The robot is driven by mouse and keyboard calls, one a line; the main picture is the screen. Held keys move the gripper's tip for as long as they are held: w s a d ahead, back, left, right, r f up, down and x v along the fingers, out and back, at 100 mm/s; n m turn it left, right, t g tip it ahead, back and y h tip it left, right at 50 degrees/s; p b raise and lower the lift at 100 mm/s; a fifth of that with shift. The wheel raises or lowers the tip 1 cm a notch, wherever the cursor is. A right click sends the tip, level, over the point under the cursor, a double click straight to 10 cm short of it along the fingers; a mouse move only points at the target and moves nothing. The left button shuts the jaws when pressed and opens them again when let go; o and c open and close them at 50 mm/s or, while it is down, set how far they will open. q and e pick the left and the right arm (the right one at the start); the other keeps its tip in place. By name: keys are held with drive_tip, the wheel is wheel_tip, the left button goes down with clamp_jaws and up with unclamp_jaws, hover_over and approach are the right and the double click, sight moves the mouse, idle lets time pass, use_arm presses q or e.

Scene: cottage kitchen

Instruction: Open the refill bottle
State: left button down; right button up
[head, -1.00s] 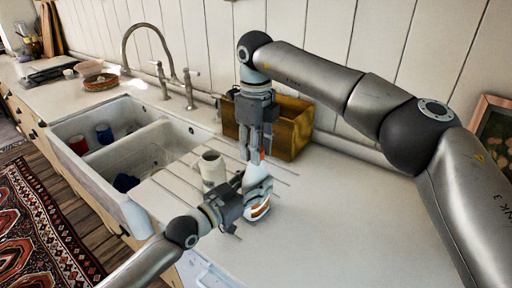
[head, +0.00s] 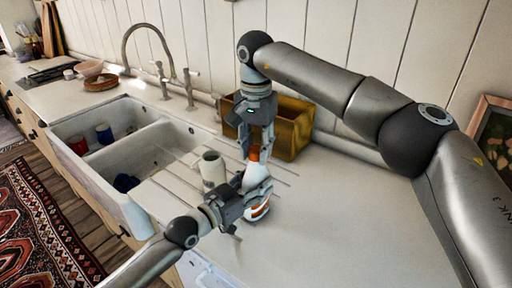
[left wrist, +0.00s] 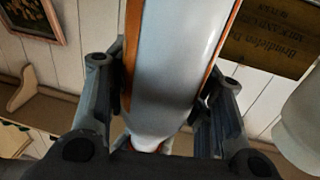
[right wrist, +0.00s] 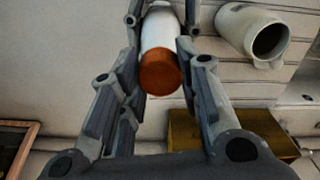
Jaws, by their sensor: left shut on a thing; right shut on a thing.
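The refill bottle (head: 256,176) is white with orange at its base and an orange cap (head: 254,153). It stands upright at the counter's front part. My left gripper (head: 258,190) is shut around its body from the front left; the white body (left wrist: 172,60) fills the middle of the left wrist view between the fingers. My right gripper (head: 257,146) comes down from above and is shut on the cap. In the right wrist view the cap (right wrist: 160,74) sits on the white bottle (right wrist: 160,30), between the right fingers. I see no gap between cap and bottle.
A pale mug (head: 213,169) stands close left of the bottle. A wooden box (head: 291,132) is behind, by the wall. The double sink (head: 140,150) holds red and blue cups. The counter to the right (head: 350,220) is clear.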

sight(256, 149)
drive_tip(key=shift+n, duration=1)
drive_tip(key=shift+r, duration=0.1)
drive_tip(key=shift+r, duration=1)
drive_tip(key=shift+r, duration=0.1)
drive_tip(key=shift+r, duration=1.9)
use_arm(q)
drive_tip(key=c, duration=0.6)
unclamp_jaws()
